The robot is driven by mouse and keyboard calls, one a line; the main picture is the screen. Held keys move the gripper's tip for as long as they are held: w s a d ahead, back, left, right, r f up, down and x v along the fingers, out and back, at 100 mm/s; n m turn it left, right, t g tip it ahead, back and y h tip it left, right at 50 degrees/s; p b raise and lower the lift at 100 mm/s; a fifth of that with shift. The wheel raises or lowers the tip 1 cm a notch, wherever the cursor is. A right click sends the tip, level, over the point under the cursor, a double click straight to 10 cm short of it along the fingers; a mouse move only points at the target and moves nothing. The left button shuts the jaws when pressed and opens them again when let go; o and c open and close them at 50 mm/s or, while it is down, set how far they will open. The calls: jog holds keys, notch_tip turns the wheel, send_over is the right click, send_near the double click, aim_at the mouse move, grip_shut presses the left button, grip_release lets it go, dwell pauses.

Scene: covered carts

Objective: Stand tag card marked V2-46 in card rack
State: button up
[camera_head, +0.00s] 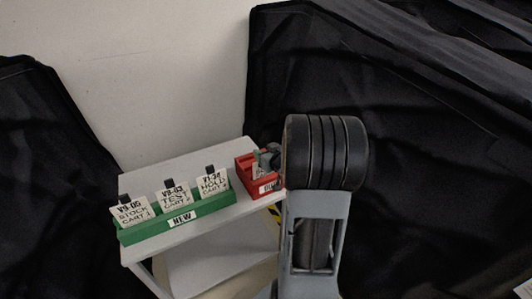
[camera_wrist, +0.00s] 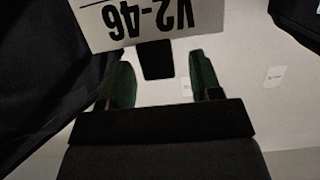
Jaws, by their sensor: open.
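In the wrist view the white card marked V2-46 (camera_wrist: 150,20) shows upside down at the top edge, its upper part cut off by the frame. A black tab (camera_wrist: 156,60) on the card lies between the two green fingers of my gripper (camera_wrist: 160,78). The fingers are open, with a gap on each side of the tab. In the head view my gripper (camera_head: 264,160) is at the red rack (camera_head: 243,176), at the right end of the cart. My arm and gripper hide part of this rack, and the card there is hard to make out.
A green rack (camera_head: 146,239) labelled NEW stands on the grey cart (camera_head: 150,181), holding cards V9-05 (camera_head: 130,212), V8-03 (camera_head: 175,197) and V1-34 (camera_head: 213,183). The cart top behind it is clear. Black covers (camera_head: 430,200) hang at both sides.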

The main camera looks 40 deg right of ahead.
jog(key=b+v, duration=0.4)
jog(key=v, duration=0.9)
jog(key=shift+s+b, duration=0.35)
jog(key=shift+s, duration=0.05)
jog(key=shift+r, duration=0.1)
